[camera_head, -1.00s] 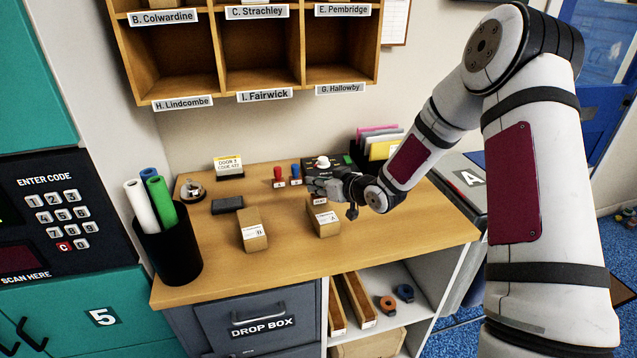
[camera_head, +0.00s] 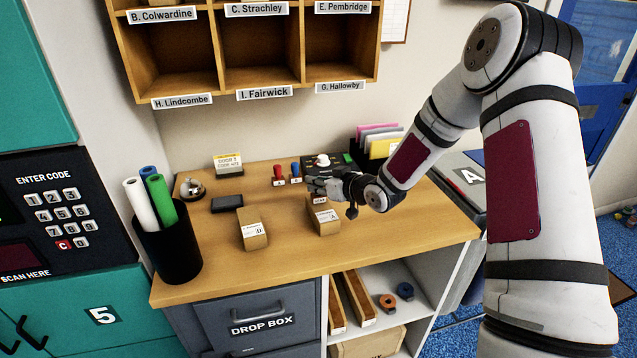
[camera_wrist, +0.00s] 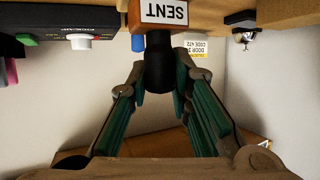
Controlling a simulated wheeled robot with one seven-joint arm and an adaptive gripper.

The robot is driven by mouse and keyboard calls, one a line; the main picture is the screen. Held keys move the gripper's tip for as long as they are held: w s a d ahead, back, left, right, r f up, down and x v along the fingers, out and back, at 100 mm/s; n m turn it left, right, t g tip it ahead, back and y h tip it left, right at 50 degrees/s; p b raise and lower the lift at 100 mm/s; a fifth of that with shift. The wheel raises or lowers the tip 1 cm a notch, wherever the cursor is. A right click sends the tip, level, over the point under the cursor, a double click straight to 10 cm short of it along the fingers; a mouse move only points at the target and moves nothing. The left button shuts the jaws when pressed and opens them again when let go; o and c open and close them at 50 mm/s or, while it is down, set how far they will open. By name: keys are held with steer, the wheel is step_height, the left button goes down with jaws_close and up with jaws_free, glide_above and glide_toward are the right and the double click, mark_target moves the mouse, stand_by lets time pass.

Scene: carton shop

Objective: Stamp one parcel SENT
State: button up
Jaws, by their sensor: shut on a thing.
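My gripper (camera_head: 325,186) is over the desk, just behind the right-hand parcel in the head view. In the wrist view my gripper (camera_wrist: 162,82) is shut on the black handle of the SENT stamp (camera_wrist: 164,40). The stamp has a wooden block with a white label, which reads upside down there. Its label shows small in the head view (camera_head: 319,199). I cannot tell whether its underside touches anything. The right-hand parcel (camera_head: 323,220), a small brown carton labelled A, lies on the desk. Another small carton (camera_head: 252,232) lies to its left.
A dark flat pad (camera_head: 227,203) lies behind the left carton. A red stamp (camera_head: 279,175) and a blue stamp (camera_head: 295,174) stand farther back. A bell (camera_head: 193,188), a door-code sign (camera_head: 228,164) and a bin of rolls (camera_head: 168,245) are at left.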

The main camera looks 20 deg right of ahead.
steer(key=shift+r+p, duration=1.45)
steer(key=shift+r, duration=2.05)
